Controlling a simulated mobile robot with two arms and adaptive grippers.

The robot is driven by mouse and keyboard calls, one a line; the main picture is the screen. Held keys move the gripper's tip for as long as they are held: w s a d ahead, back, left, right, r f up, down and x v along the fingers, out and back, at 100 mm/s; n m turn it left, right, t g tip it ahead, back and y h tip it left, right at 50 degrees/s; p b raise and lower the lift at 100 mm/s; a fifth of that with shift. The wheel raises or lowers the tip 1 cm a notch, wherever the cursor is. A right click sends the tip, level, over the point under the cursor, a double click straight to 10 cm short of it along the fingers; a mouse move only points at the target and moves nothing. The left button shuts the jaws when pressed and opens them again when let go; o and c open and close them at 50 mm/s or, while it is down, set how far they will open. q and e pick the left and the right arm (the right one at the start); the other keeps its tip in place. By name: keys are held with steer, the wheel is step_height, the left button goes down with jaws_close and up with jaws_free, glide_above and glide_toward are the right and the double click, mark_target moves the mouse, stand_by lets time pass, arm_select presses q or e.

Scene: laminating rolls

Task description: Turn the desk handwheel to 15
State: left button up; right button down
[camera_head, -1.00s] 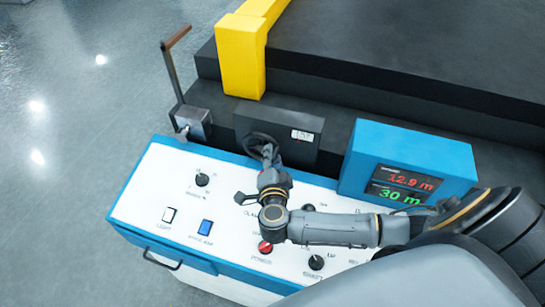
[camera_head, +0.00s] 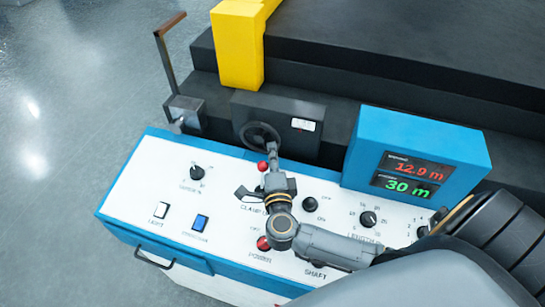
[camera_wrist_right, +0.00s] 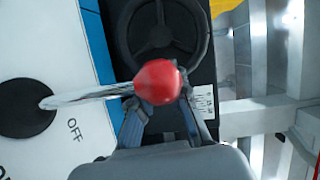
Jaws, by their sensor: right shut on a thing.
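The dark handwheel (camera_head: 260,136) is on the front of a black box (camera_head: 292,112) behind the desk. A small white readout (camera_head: 303,125) is on the box, too small to read. In the right wrist view the handwheel (camera_wrist_right: 160,28) fills the top middle. My right gripper (camera_head: 273,154) is at the wheel's lower right rim and is shut on it. The contact is partly hidden in the right wrist view, where a red lever ball (camera_wrist_right: 158,82) covers the space between the fingers (camera_wrist_right: 165,118). My left gripper is not in view.
The red-ball lever (camera_head: 262,166) stands close beside my right gripper. The white desk panel (camera_head: 150,190) carries knobs and buttons. A blue display box (camera_head: 470,170) shows 12.9 m and 30 m. A crank (camera_head: 166,60) stands left of a yellow post (camera_head: 237,50).

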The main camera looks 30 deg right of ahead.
steer(key=c, duration=1.3)
jaws_free()
steer(key=v, duration=1.2)
